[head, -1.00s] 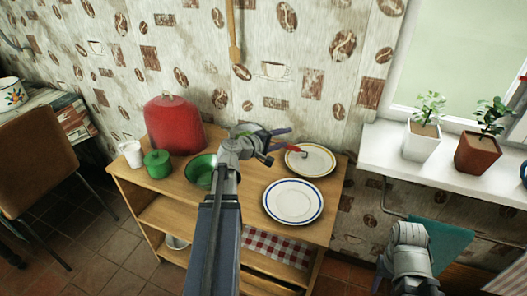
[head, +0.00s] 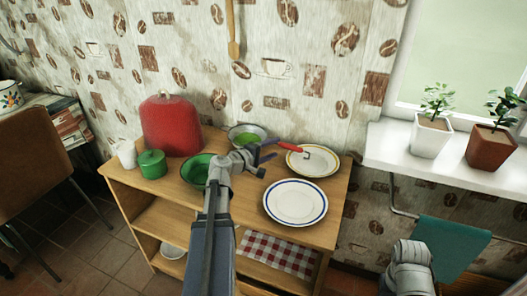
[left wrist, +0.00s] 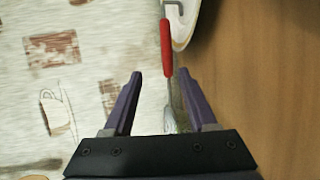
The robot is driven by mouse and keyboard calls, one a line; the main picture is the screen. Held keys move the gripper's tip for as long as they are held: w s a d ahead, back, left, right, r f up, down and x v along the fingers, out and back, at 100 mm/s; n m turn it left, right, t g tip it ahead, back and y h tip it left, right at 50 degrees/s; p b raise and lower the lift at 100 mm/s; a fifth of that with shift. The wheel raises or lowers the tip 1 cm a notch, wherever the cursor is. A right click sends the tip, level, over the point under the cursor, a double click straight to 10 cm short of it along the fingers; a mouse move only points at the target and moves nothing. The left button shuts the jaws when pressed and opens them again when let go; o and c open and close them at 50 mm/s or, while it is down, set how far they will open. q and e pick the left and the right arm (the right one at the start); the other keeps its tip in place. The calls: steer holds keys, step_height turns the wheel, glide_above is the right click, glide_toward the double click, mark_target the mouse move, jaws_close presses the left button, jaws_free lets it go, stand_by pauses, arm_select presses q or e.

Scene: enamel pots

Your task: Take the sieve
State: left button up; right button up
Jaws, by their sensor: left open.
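The sieve is a metal bowl (head: 247,131) with a red handle (head: 292,147) ending in a wire hook. The bowl is at the back of the wooden shelf unit, and the handle reaches right over the blue-and-yellow-rimmed plate (head: 318,165). My left gripper (head: 274,148) is open beside the handle's bowl end. In the left wrist view the red handle (left wrist: 166,47) lies just beyond the fingertips. The thin metal shank runs between the open purple fingers (left wrist: 157,76), and the bowl is mostly hidden by the gripper body. My right arm shows at the lower right, its gripper out of sight.
A green bowl (head: 197,170), a green lidded pot (head: 152,164), a white mug (head: 125,153) and a red canister (head: 171,125) stand on the left. A blue-rimmed plate (head: 295,203) lies in front. The windowsill (head: 385,150) with potted plants is at right.

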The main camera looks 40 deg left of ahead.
mark_target(285, 147)
arm_select(q)
steer(key=shift+w+f, duration=0.5)
steer(key=shift+f, duration=0.3)
steer(key=shift+b+x, duration=0.9)
steer(key=shift+x, duration=2.4)
steer(key=shift+d, duration=0.15)
jaws_close()
arm_select(e)
step_height(285, 147, down, 3)
steer(key=shift+r, duration=0.15)
arm_select(q)
steer(key=shift+r, duration=0.1)
